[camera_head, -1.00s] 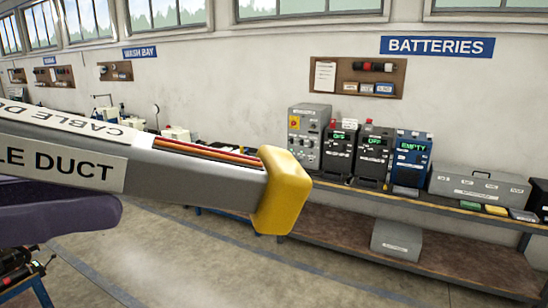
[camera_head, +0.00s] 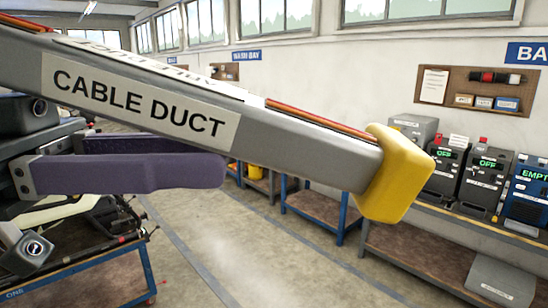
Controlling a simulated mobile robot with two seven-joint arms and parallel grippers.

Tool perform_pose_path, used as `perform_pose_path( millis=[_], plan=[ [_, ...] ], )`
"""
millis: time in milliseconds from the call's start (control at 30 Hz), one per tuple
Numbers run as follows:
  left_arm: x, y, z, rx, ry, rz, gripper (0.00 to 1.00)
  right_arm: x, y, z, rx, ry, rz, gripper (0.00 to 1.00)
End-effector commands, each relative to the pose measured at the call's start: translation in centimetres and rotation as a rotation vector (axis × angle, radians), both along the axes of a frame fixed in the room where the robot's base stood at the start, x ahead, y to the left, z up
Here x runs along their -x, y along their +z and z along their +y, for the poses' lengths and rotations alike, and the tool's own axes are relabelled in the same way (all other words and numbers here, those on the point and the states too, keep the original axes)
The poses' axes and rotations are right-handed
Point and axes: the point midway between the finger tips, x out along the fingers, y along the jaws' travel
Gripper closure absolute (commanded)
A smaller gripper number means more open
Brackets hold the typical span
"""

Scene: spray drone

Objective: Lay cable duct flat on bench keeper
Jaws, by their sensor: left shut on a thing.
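The cable duct (camera_head: 300,148) is a long grey bar with a white "CABLE DUCT" label, orange-brown strips along its top and a yellow end cap (camera_head: 398,175). It slants from the upper left down to the right, close to the camera and in the air. My left gripper (camera_head: 200,165) has purple fingers and shows below the duct at the left. It is shut on the duct, though the place of contact is not plain. My right gripper is not in view. I cannot make out a bench keeper.
A blue-framed cart (camera_head: 90,285) with dark equipment stands at lower left. A long wall bench (camera_head: 440,214) carries battery units (camera_head: 480,180) at the right. A grey box (camera_head: 500,283) sits on its lower shelf. Grey floor (camera_head: 240,255) lies open between them.

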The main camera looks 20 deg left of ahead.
Motion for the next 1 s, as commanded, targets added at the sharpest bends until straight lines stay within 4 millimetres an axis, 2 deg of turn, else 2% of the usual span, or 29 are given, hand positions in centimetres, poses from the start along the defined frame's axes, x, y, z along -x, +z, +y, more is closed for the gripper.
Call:
perform_pose_path(
  millis=[200,500,800,1000],
  plan=[
    [-0.1,1.6,-3.2,-0.001,-0.198,-0.007,1.00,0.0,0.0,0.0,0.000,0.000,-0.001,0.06],
    [-0.1,3.1,-6.8,-0.001,-0.410,-0.005,1.00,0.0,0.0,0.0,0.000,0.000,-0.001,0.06],
    [-0.1,3.7,-8.4,0.001,-0.511,-0.002,1.00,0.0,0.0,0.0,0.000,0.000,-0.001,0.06],
    [-0.7,3.1,-9.2,0.001,-0.588,-0.001,1.00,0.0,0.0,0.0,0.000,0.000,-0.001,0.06]
  ],
)
